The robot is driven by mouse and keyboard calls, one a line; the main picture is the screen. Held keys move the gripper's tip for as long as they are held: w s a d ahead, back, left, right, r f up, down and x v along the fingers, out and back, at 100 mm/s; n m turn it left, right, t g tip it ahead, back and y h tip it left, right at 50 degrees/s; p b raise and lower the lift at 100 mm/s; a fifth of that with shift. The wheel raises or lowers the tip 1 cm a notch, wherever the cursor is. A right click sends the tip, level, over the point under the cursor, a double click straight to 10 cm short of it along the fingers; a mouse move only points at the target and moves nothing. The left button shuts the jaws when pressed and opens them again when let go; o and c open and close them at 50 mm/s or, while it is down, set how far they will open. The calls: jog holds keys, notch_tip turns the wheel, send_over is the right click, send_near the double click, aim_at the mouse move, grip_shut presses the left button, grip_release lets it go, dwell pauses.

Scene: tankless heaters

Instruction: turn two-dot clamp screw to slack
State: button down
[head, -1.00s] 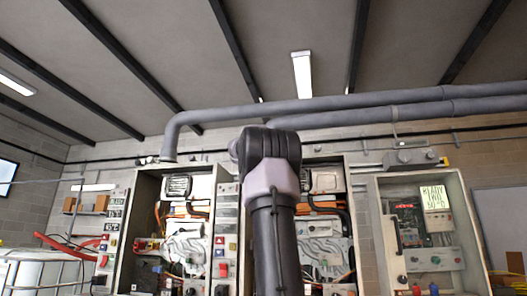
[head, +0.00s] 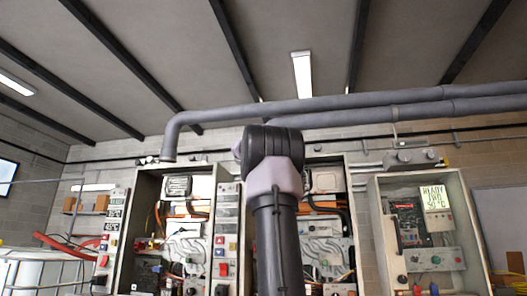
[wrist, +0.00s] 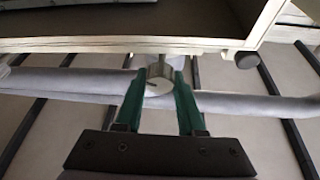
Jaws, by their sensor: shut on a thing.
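In the wrist view my gripper (wrist: 160,84) has its two green fingers on either side of a short round metal piece (wrist: 159,88) and is shut on it. The piece has a small dark slot or mark on its face. It looks like the clamp screw, but no dots can be made out on it. It sits beside the edge of a pale cabinet (wrist: 120,45). In the head view my arm covers the middle of the cabinets, and my gripper and the screw are not visible there.
A dark round knob (wrist: 247,60) is under the cabinet edge to the right. A grey pipe (wrist: 250,105) runs behind my fingers. In the head view open heater cabinets (head: 127,225) line the wall, with a lit display (head: 435,197) at right and pipes (head: 330,108) above.

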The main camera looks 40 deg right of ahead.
jog(key=n+t+y, duration=0.1)
jog(key=n, duration=0.3)
jog(key=n+t+y, duration=0.2)
jog(key=n, duration=0.2)
jog(key=shift+n+t+y, duration=0.7)
jog(key=shift+n+y, duration=0.3)
jog(key=shift+n, duration=1.1)
jog(key=shift+n+y, duration=0.4)
jog(key=shift+n, duration=0.2)
jog(key=c, duration=0.5)
grip_release()
